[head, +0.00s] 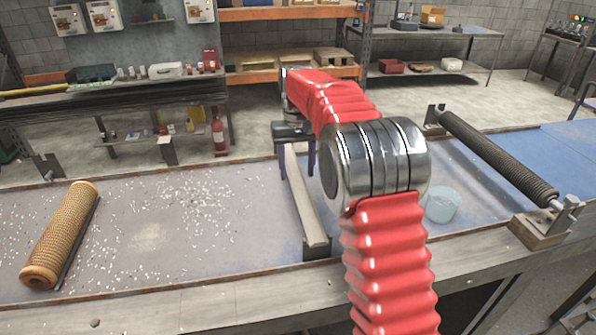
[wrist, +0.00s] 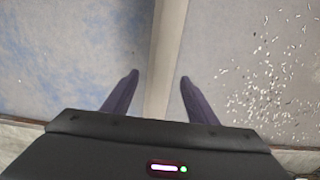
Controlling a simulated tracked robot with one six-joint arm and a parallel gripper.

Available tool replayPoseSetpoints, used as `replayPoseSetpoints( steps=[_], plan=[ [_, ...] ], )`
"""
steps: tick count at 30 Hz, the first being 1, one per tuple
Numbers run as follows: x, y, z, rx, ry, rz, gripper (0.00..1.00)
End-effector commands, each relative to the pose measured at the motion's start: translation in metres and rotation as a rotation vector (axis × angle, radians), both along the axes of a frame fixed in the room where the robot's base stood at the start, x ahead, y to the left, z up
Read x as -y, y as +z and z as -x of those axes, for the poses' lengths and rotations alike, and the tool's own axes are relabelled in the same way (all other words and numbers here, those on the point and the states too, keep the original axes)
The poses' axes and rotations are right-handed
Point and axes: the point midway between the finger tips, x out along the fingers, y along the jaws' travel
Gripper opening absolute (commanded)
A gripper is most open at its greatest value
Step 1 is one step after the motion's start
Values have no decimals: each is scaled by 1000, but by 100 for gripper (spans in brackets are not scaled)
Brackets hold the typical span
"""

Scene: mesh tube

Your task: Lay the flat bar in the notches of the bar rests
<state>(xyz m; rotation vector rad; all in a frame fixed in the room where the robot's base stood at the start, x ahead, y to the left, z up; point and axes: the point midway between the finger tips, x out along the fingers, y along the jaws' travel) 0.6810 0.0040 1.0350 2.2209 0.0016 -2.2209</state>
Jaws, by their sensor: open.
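The flat bar (head: 308,205) is a long pale strip. It runs from under my gripper towards the front edge of the bench. In the wrist view the bar (wrist: 168,50) passes between the two purple fingers. My gripper (head: 297,165) is open, with one finger on each side of the bar and a gap to both in the wrist view (wrist: 159,80). A dark bar rest (head: 318,249) stands at the bar's near end; I cannot tell whether the bar sits in its notch. The bar's far end is hidden behind my gripper.
A tan mesh tube (head: 62,235) lies at the left of the bench (head: 205,280), with pale flecks scattered beside it. A dark ribbed roller (head: 497,160) spans mounts at the right. A translucent bluish cup (head: 443,204) stands right of my arm.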

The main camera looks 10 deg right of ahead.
Motion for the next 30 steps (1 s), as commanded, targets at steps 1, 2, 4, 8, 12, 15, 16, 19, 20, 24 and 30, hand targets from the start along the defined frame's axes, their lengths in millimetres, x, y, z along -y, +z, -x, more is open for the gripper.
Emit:
replayPoseSetpoints(
  steps=[1,2,4,8,12,15,16,19,20,24,30],
  plan=[
    [0,6,0,2,0,0,53],
    [0,9,0,1,0,0,53],
    [0,20,-1,3,0,0,53],
    [0,42,-1,3,0,0,53],
    [0,65,-1,2,-1,0,53],
    [1,81,-1,3,-1,0,53],
    [1,86,0,2,-1,0,53],
    [1,97,-1,2,-1,0,53],
    [1,100,-1,1,-1,0,53],
    [1,109,0,0,-1,0,53],
    [1,113,0,-1,-1,0,53]
  ],
)
